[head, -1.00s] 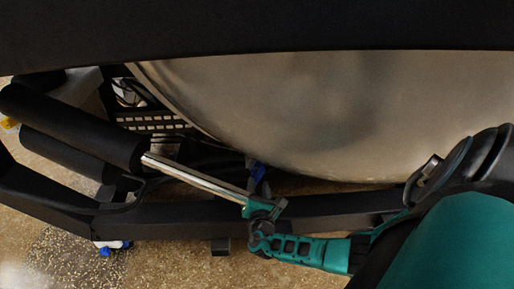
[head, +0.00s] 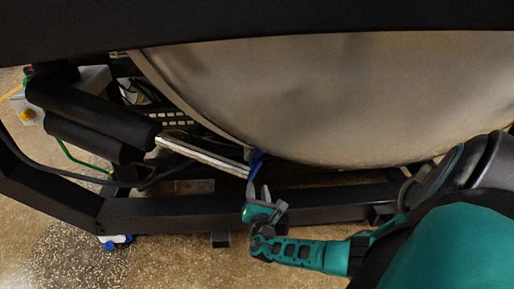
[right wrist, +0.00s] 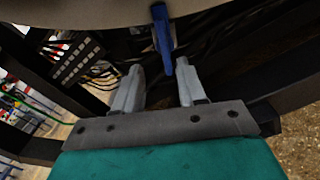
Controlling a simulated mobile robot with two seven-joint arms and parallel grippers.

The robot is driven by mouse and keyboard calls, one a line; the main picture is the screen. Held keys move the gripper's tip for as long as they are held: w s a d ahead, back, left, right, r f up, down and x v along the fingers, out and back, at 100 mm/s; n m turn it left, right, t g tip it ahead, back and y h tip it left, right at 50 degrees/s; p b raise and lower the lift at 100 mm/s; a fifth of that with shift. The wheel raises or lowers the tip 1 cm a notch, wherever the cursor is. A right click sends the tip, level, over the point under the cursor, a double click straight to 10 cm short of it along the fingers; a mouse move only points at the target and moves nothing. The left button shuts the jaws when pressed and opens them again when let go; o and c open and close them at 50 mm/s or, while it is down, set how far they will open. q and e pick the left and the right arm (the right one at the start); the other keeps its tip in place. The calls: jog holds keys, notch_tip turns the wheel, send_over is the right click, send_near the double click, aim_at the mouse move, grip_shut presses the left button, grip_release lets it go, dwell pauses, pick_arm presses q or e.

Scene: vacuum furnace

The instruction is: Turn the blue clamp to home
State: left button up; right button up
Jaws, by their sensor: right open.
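The blue clamp (head: 256,160) sits at the lower edge of the big metal drum, just right of the end of a shiny rod. My right gripper (head: 258,190) is open just below it in the head view, fingers pointing up toward it. In the right wrist view the blue clamp (right wrist: 162,38) hangs down from the drum edge. Its lower tip lies between the two open fingers of the right gripper (right wrist: 159,70), nearer the right one. I cannot tell whether it touches a finger. My left gripper is not in view.
The metal drum (head: 330,100) fills the upper right. A black frame beam (head: 160,214) runs below it. Black cylinders (head: 95,115) with a shiny rod (head: 205,155) stand at left. Cables and a slotted panel (right wrist: 75,62) lie behind the fingers.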

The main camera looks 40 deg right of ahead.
dwell(0.6)
jog(key=s+a+m+g+y, duration=0.4)
jog(key=s+a+m+g, duration=0.5)
jog(key=s+a+m, duration=0.55)
jog(key=s+a+r+m+g+y, duration=0.1)
jog(key=s+a+r+m+y, duration=0.5)
jog(key=s+a+r+y, duration=0.25)
jog(key=w+a+f+t+y, duration=0.1)
jog(key=w+a+t+y, duration=0.2)
jog(key=w+a+t, duration=0.5)
pick_arm(q)
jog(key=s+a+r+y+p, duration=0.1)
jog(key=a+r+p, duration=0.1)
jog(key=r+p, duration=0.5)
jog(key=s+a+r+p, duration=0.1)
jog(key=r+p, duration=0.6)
jog(key=p, duration=0.8)
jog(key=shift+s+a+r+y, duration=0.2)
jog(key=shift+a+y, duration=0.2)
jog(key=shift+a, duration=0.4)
pick_arm(e)
jog(key=d+r+h, duration=0.1)
jog(key=d+r, duration=0.1)
jog(key=r, duration=0.5)
jog(key=s+d+r+g+h, duration=0.1)
jog(key=d+r, duration=0.2)
jog(key=r, duration=0.4)
jog(key=shift+r, duration=0.25)
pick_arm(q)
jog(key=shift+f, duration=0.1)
